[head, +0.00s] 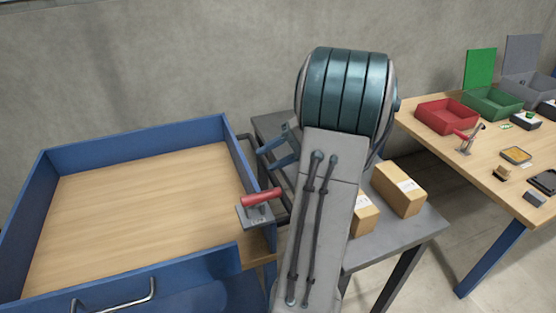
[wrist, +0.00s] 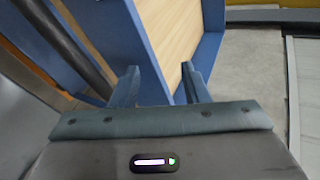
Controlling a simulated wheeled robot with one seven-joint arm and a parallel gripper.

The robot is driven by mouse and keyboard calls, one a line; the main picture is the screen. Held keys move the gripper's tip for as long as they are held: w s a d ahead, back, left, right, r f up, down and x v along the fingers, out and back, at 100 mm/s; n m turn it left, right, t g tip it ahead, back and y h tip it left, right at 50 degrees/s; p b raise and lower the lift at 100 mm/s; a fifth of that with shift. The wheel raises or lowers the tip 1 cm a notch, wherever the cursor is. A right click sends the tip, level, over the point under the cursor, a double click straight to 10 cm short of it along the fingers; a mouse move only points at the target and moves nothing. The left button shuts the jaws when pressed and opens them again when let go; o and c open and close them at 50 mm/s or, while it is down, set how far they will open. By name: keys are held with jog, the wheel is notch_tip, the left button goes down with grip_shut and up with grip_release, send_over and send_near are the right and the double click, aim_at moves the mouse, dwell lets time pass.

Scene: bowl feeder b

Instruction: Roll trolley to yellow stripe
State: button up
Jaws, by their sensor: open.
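The likely trolley is a grey flat-topped cart (head: 408,242) right of centre in the head view, mostly hidden behind my arm. Its wheels do not show. A dark bar beside its left end (head: 244,150) looks like its push handle. My gripper (head: 272,148) is open and empty, beside this bar and near the blue bench's corner. In the wrist view my gripper's fingers (wrist: 158,84) are spread. A dark round bar (wrist: 75,42) shows to their left and does not lie between them.
A blue-walled bench (head: 90,149) with a wooden top fills the left; a red-handled lever (head: 262,197) sits at its corner. Two cardboard boxes (head: 400,190) (head: 363,215) ride on the cart. A wooden table (head: 480,165) with bins stands right. Concrete floor (head: 436,274) shows between.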

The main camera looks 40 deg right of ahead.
jog(key=r+g+p, duration=0.1)
jog(key=p, duration=0.1)
jog(key=n+g+h+p, duration=0.45)
jog(key=h+p, duration=0.35)
jog(key=p, duration=0.9)
send_near(277, 181)
jog(key=shift+m+g, duration=0.25)
jog(key=shift+g, duration=0.1)
jog(key=f, duration=0.3)
jog(key=a+f, duration=0.1)
jog(key=f, duration=0.1)
jog(key=w+f, duration=0.1)
jog(key=f, duration=0.2)
jog(key=shift+a+f, duration=0.25)
jog(key=shift+f, duration=0.05)
grip_shut()
